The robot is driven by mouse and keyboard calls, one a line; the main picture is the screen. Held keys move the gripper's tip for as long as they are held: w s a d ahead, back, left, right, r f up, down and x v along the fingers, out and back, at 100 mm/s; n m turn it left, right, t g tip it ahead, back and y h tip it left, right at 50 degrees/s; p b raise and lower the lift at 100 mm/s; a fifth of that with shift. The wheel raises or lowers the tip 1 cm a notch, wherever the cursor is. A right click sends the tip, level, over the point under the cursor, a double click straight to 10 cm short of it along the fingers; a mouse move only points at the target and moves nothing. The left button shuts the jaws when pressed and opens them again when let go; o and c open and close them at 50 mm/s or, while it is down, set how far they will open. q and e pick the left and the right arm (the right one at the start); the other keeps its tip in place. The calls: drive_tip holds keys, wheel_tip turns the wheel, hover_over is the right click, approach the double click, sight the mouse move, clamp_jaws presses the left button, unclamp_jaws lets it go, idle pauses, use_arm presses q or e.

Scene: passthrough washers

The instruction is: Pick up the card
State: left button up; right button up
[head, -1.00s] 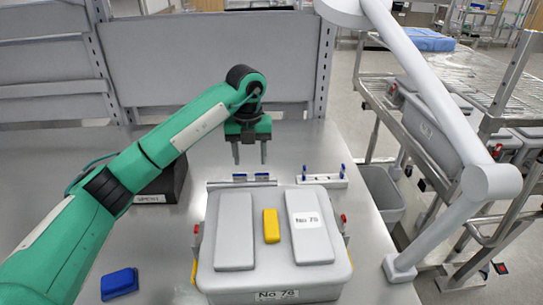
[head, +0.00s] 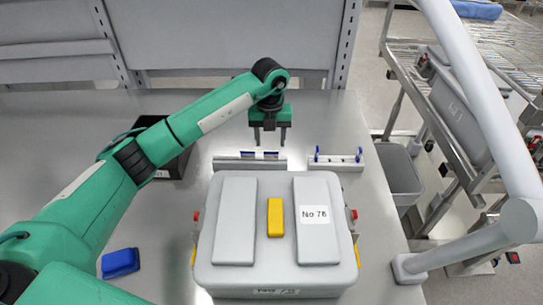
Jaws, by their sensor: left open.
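A white card marked "No 76" (head: 314,214) lies on the right raised panel of the lid of a grey box (head: 275,277). Another small white label (head: 277,292) is on the box's front side, partly cut by glare and angle. My left gripper (head: 270,138) is open and empty, fingers pointing down. It is beyond the box's far edge, above the steel table near a small rail, and well apart from the card. My right gripper is out of view.
A yellow block (head: 275,218) sits mid-lid. Behind the box are two small holders with blue parts (head: 249,161) (head: 335,158). A black bin (head: 174,165) and blue block (head: 120,262) are left. A grey post (head: 480,110) and wire rack (head: 480,50) stand right.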

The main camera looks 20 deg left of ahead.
sight(271, 158)
use_arm(q)
drive_tip(key=shift+f, duration=0.3)
wheel_tip(271, 158, down, 4)
drive_tip(key=shift+d+r+p, duration=0.15)
drive_tip(key=shift+r+p, duration=0.1)
drive_tip(key=shift+p, duration=0.8)
drive_tip(key=shift+f, duration=0.5)
drive_tip(key=c, duration=0.7)
